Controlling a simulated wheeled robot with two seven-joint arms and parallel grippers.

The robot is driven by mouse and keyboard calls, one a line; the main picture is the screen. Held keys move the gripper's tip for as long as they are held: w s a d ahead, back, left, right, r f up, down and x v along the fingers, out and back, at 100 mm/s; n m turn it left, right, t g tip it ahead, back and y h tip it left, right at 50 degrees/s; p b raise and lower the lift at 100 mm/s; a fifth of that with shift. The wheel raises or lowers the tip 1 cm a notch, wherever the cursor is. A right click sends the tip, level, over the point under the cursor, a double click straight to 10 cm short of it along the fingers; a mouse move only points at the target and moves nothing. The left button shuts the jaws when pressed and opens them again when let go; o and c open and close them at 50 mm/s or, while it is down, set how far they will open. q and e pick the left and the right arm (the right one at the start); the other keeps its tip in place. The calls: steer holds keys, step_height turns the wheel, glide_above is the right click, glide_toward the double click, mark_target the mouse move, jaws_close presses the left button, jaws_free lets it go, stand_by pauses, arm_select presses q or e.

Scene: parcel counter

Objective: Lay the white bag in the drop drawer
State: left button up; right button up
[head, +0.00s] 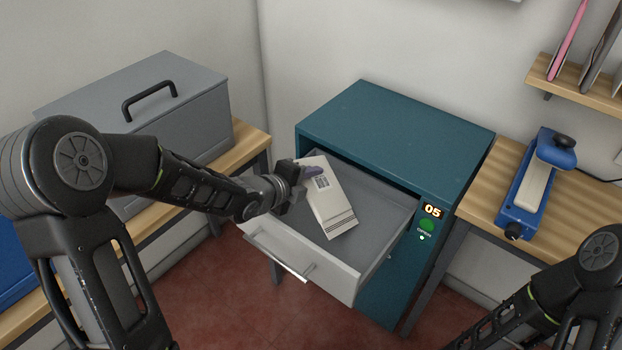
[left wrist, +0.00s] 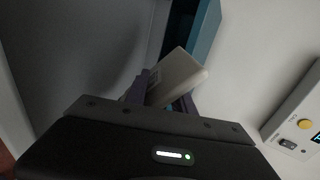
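The white bag (head: 332,210), with a printed label and dark stripes near one end, is in my left gripper (head: 312,172) over the open drop drawer (head: 378,212). The gripper is shut on the bag's upper end. The bag slants; I cannot tell whether its lower end touches the drawer floor. In the left wrist view the bag (left wrist: 178,78) sits between the two purple-grey fingers of the gripper (left wrist: 163,92). The drawer is pulled out of the teal cabinet (head: 400,130) and otherwise looks empty. My right forearm shows at the lower right; its gripper is out of view.
A green button and a display reading 05 (head: 432,211) are on the cabinet front. A grey lidded box (head: 190,120) stands on the left wooden bench. A blue and white device (head: 535,185) stands on the right counter. A wall shelf (head: 578,90) is at the upper right.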

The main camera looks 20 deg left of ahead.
arm_select(q)
steer(key=shift+o, duration=0.5)
steer(key=shift+s+a+r, duration=0.15)
steer(key=shift+s+r, duration=0.1)
steer(key=p+v, duration=0.1)
steer(key=v, duration=0.6)
stand_by(1.0)
